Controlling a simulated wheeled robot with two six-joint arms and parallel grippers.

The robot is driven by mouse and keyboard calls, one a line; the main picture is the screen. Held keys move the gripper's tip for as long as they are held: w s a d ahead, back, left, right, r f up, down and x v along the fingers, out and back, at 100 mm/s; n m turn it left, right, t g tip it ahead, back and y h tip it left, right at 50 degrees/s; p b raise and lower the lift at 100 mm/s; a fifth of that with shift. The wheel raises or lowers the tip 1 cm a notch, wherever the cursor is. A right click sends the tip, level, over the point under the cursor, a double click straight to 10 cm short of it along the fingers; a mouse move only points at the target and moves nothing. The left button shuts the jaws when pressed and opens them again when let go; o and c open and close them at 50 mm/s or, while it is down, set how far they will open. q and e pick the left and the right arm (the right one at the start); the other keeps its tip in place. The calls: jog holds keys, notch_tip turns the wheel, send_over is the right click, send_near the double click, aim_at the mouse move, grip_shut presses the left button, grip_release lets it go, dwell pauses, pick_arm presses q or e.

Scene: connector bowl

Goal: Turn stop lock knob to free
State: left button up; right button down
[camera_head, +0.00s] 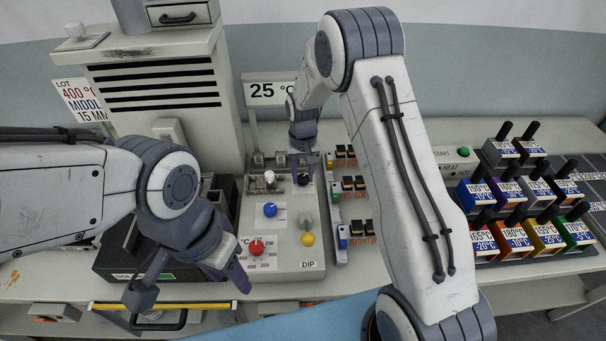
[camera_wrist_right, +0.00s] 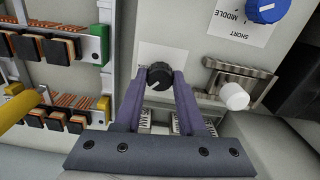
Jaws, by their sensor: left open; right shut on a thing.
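The black stop lock knob (camera_wrist_right: 160,75) is on the pale panel in the right wrist view, with a white pointer line. The purple fingers of my right gripper (camera_wrist_right: 159,82) are shut on its two sides. A white label beside the knob is mostly hidden by the fingers, so I cannot read its setting. In the head view my right gripper (camera_head: 303,168) reaches down onto the far right part of the control box (camera_head: 285,262). My left gripper (camera_head: 190,283) is open and empty, over the front left of the box.
The box also bears a blue knob (camera_head: 270,210), a red knob (camera_head: 256,247), a yellow knob (camera_head: 308,239) and a white-tipped lever (camera_wrist_right: 234,96). Racks of small connectors (camera_head: 352,183) stand close on the right. Coloured labelled blocks (camera_head: 545,238) fill the far right.

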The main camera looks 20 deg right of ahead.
aim_at(302, 177)
jog(key=n, duration=0.4)
jog(key=shift+r+n, duration=0.1)
jog(key=shift+n, duration=1.7)
jog(key=shift+w, duration=0.1)
jog(key=shift+c, duration=2.4)
grip_release()
notch_tip(302, 177, up, 10)
jog(key=b, duration=0.1)
jog(key=shift+r+b, duration=0.25)
jog(key=shift+b, duration=0.1)
jog(key=shift+a+n, duration=0.1)
jog(key=shift+n, duration=0.2)
